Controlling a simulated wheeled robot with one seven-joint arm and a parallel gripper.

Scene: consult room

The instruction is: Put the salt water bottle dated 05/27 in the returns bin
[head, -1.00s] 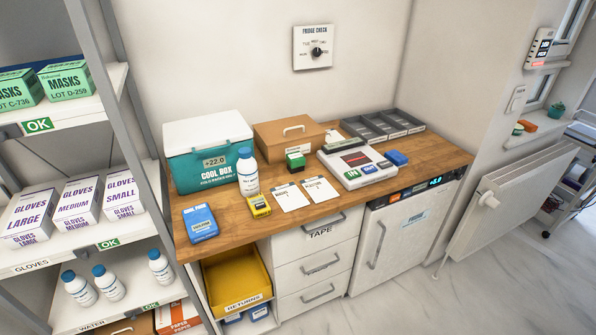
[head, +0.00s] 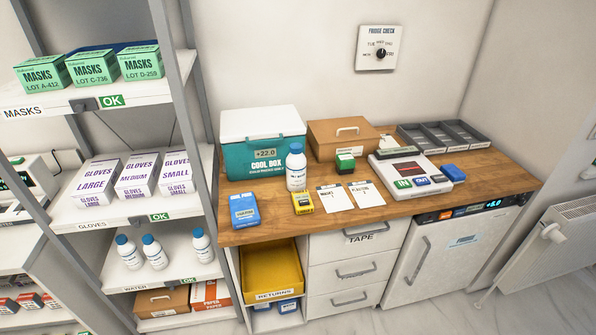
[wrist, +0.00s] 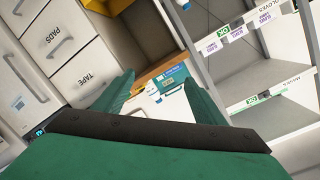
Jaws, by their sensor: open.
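White bottles with blue caps are in the head view. One salt water bottle (head: 296,168) stands upright on the wooden counter in front of the cool box. Several more bottles (head: 154,252) stand on the water shelf at the left. Their dates are too small to read. The yellow returns bin (head: 273,271) sits in the open cubby under the counter, labelled RETURNS. My gripper (wrist: 160,95) shows in the wrist view with its green fingers apart and nothing between them. It is not in the head view.
The wooden counter (head: 480,176) also holds a teal cool box (head: 240,157), a blue box (head: 244,211), a yellow device (head: 303,203), two cards and a scanner (head: 405,172). Shelving (head: 115,215) with masks and gloves stands left. A fridge (head: 455,255) and radiator (head: 560,245) are right.

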